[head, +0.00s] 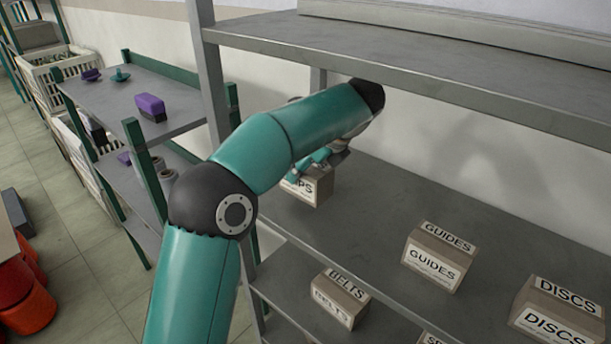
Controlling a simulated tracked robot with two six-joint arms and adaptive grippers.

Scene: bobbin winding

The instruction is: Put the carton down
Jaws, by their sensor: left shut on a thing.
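My left arm reaches over the grey shelf (378,220), and its gripper (314,167) is shut on a small brown carton (322,187). The carton has a white label ending in "PS"; the rest of the lettering is covered by the gripper. The carton is upright, near the left end of the shelf under the upper board. I cannot tell whether its underside touches the shelf. My right gripper is not in view.
A GUIDES carton (434,262) and a DISCS carton (558,312) stand to the right on the same shelf. A BELTS carton (338,300) is on the shelf below. The upper board (440,62) hangs close above. Bare shelf lies between the held carton and GUIDES.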

